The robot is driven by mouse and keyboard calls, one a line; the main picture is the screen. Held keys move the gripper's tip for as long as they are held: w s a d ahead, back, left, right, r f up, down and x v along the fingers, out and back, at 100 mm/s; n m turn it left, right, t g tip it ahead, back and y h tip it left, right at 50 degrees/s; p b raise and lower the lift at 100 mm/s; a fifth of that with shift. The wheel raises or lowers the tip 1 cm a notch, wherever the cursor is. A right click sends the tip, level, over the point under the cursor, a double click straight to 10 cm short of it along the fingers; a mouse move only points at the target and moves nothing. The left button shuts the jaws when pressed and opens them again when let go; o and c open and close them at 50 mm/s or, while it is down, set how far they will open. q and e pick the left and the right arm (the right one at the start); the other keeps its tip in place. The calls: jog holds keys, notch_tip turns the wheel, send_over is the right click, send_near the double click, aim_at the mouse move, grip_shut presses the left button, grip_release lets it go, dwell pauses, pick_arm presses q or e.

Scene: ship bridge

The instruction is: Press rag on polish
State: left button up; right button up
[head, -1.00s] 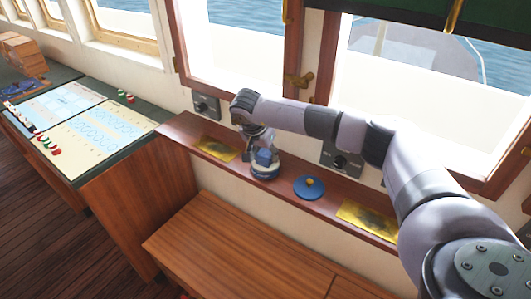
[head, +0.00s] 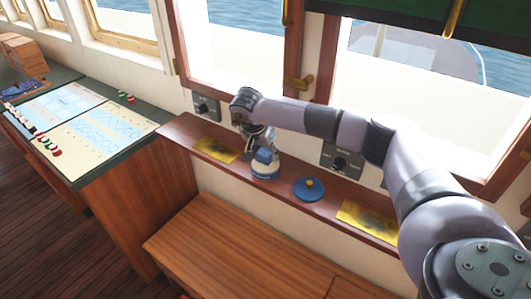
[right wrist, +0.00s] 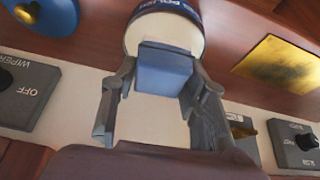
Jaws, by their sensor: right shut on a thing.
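The polish tin (head: 265,168) is a round white and dark blue container standing on the wooden ledge under the windows. In the right wrist view the tin (right wrist: 150,30) shows part of the word "polish". My right gripper (head: 262,143) is over the tin, pointing down. In the right wrist view it is shut on a folded blue rag (right wrist: 163,72). The rag is at the tin, but I cannot tell whether it touches the polish inside. A blue lid (head: 308,190) with a gold knob lies on the ledge right of the tin. My left gripper is out of view.
Yellow plates (head: 217,149) lie on the ledge (head: 285,190) on both sides. Wiper control boxes (head: 342,158) are on the wall behind. A wooden bench (head: 235,250) stands below, and a chart table (head: 110,158) is at left.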

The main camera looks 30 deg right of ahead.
aim_at(265, 152)
jog(key=shift+r+p, duration=1.7)
jog(key=shift+r, duration=1.35)
jog(key=shift+a, duration=0.1)
